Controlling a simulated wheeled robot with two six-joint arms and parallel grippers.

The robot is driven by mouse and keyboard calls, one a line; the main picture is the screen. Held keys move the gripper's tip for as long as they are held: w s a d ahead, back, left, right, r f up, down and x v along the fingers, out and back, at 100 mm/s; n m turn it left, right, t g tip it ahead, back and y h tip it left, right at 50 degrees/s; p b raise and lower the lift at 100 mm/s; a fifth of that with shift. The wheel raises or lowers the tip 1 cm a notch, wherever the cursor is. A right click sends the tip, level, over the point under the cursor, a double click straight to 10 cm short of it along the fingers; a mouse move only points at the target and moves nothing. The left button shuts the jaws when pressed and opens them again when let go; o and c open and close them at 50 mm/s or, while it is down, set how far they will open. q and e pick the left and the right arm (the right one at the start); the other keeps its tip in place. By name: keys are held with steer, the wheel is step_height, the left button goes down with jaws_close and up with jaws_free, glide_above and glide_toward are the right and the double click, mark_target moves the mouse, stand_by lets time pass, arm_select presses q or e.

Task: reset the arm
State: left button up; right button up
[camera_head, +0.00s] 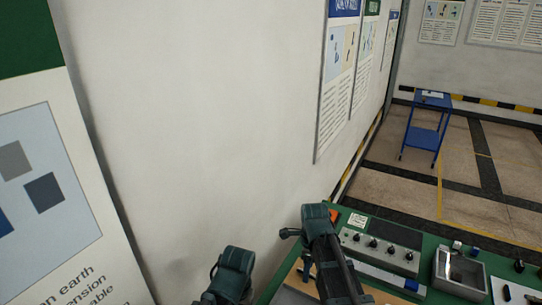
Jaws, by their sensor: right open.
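My right arm rises from the bottom edge in the head view, with a teal joint at its top and dark links below. My right gripper (310,271) shows only in small part beside these links, over the near end of the green workbench (330,219). It is open, and I see nothing held in it. My left arm shows only as a teal joint at the bottom edge, left of the right arm. My left gripper is out of view.
On the workbench are a grey control box (378,250) with black knobs, a metal tray (461,270) and small parts. A white wall (210,120) with posters stands close on the left. A blue trolley (425,130) stands on open tiled floor (400,182) beyond.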

steer(key=s+a+f+n+b, duration=0.3)
steer(key=s+a+n, duration=0.2)
steer(key=n, duration=0.8)
steer(key=s+a+f+n+h+b, duration=0.1)
steer(key=s+a+f+n+b, duration=0.1)
steer(key=s+a+n, duration=0.3)
steer(key=s+f+n, duration=0.1)
steer(key=s+n, duration=0.3)
steer(key=n, duration=0.4)
steer(key=shift+a+b, duration=0.15)
steer(key=shift+b, duration=0.25)
steer(key=shift+s, duration=0.1)
